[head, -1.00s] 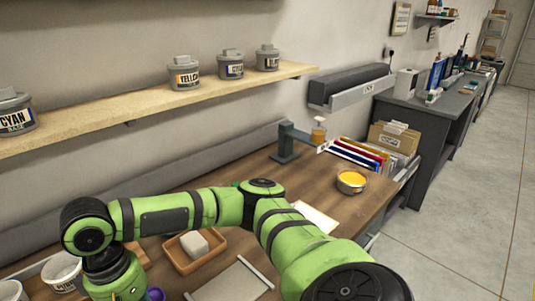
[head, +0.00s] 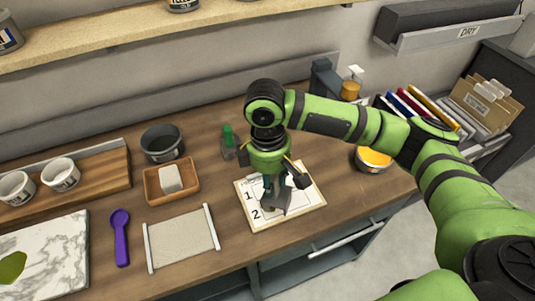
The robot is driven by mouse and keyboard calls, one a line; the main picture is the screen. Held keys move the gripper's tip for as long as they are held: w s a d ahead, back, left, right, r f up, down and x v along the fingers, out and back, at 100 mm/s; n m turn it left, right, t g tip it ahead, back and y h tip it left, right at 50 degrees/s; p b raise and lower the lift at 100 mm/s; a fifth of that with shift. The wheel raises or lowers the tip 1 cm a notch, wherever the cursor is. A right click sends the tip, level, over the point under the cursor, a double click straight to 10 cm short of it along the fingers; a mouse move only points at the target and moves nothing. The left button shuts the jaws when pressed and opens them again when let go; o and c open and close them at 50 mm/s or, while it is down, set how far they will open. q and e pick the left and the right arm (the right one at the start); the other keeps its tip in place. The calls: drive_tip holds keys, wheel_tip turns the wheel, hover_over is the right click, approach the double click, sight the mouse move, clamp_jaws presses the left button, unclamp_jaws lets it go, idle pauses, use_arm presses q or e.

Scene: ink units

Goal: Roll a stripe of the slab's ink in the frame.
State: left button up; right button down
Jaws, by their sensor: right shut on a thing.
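The marble slab (head: 50,262) lies at the lower left with a patch of green ink (head: 12,267) at its left edge. A grey sheet between two pale side rails (head: 181,240) lies in front of the wooden tray. A pale card (head: 303,211) marked 1 and 2 lies to its right. My right gripper (head: 274,197) points down over the card and is shut on a small grey thing (head: 275,204), mostly hidden by the fingers; I cannot tell whether it touches the card. Which piece is the frame is unclear. My left gripper is out of view.
A purple spoon (head: 121,236) lies beside the slab. A wooden tray (head: 155,193) holds a pale block, with a dark pot (head: 162,142) behind. A green-topped item (head: 228,136) stands left of my right arm. A yellow ink tub (head: 372,160) is at right.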

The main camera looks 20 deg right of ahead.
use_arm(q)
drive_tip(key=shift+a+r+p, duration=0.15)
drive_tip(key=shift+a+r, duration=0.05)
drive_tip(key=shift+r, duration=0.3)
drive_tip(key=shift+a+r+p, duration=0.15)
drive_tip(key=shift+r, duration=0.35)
use_arm(e)
drive_tip(key=a+f+n, duration=0.1)
drive_tip(key=n, duration=0.2)
drive_tip(key=w+a+f+n, duration=0.1)
drive_tip(key=f+n, duration=0.1)
drive_tip(key=a+f+n, duration=0.1)
drive_tip(key=n, duration=0.2)
drive_tip(key=shift+w+f+n+t+h, duration=0.25)
drive_tip(key=shift+f+n+t+h, duration=0.05)
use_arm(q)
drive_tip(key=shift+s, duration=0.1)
use_arm(e)
drive_tip(key=shift+s, duration=0.1)
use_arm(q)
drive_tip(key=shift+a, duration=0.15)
use_arm(e)
drive_tip(key=shift+f, duration=0.6)
